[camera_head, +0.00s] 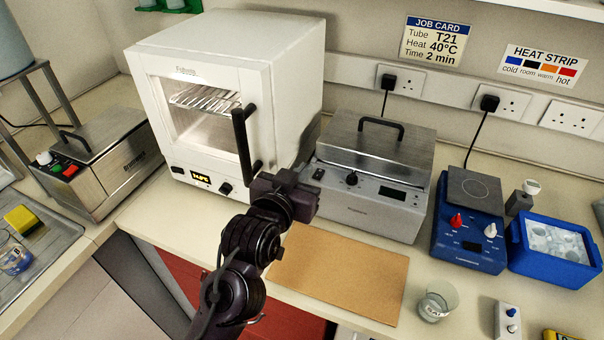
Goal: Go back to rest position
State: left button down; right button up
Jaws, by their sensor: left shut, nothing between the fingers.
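My left arm comes up from the bottom middle, and my left gripper (285,190) is in front of the white oven's lower right corner. It is shut and empty, just right of the lower end of the black oven handle (245,140). I cannot tell whether it touches the handle. The white oven (300,75) has a lit window with a wire rack inside, and its door looks closed. My right gripper is not in view.
Right of my gripper stands a lidded steel bath (372,190). A brown board (340,275) lies in front of it, with a glass beaker (437,302) beside it. Farther right are a blue hotplate (470,220) and a blue ice tray (555,272). A steel unit (105,165) stands left.

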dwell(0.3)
pick_arm(q)
jog(key=s+a+f+n+g+y, duration=0.1)
jog(key=s+a+f+g+y, duration=0.1)
jog(key=s+a+f+g, duration=0.6)
jog(key=s+a+f+n+g+y, duration=0.1)
jog(key=s+a+f+g+y, duration=0.25)
jog(key=s+a+f, duration=0.7)
jog(key=s+d+f+g, duration=0.1)
jog(key=s+f, duration=0.1)
jog(key=f, duration=1.1)
jog(key=s+d+f, duration=0.2)
jog(key=f, duration=1.2)
jog(key=s+a+f+g, duration=0.1)
jog(key=s+a+f, duration=0.1)
jog(key=s+f, duration=0.8)
jog(key=s+a+f, duration=0.1)
jog(key=s+f, duration=0.9)
jog(key=shift+s+a+f+m+g, duration=0.2)
jog(key=shift+s+a+m+g, duration=0.1)
jog(key=shift+a+m+g, duration=0.1)
